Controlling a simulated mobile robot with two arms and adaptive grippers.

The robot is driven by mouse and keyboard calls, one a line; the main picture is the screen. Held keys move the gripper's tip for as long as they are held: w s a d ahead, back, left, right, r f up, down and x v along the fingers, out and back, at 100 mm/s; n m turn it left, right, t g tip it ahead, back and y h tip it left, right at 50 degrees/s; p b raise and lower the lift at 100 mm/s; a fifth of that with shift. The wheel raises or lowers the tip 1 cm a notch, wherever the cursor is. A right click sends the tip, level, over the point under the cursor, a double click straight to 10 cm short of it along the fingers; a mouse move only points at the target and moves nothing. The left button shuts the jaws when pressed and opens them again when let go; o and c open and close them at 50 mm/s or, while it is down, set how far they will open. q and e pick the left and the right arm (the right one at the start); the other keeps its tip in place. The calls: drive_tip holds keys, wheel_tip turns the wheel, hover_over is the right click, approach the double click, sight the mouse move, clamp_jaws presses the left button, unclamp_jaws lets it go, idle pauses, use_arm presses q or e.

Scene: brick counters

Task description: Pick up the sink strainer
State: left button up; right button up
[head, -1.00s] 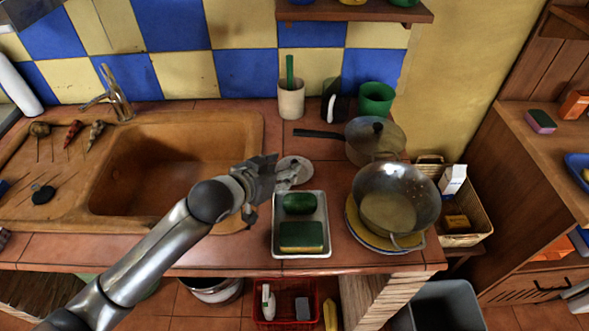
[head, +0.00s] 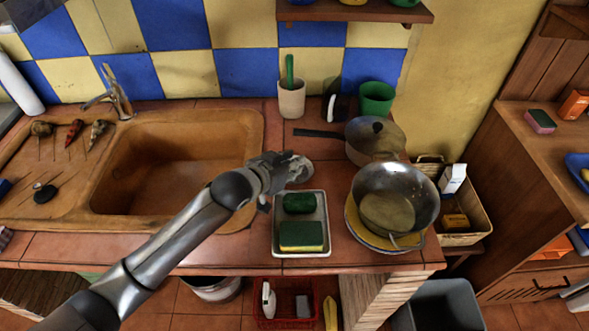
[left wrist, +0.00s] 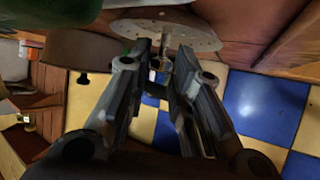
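The sink strainer is a pale round perforated disc (head: 301,168) lying on the counter between the sink and the metal tray. In the left wrist view its holed disc (left wrist: 205,36) fills the top middle, with a small central knob between the fingertips. My left gripper (head: 285,165) is over the strainer's left side and covers part of it. In the left wrist view the fingers (left wrist: 162,62) stand a little apart on either side of the knob, with a narrow gap showing. I see no lift of the strainer. My right gripper is not in view.
The metal tray (head: 276,243) with a green item and a sponge stands just in front of the strainer. A wok (head: 395,199) and a lidded pan (head: 374,140) are to the right. The sink basin (head: 165,175) is to the left. Some counter behind the strainer is clear.

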use_arm(q)
clamp_jaws()
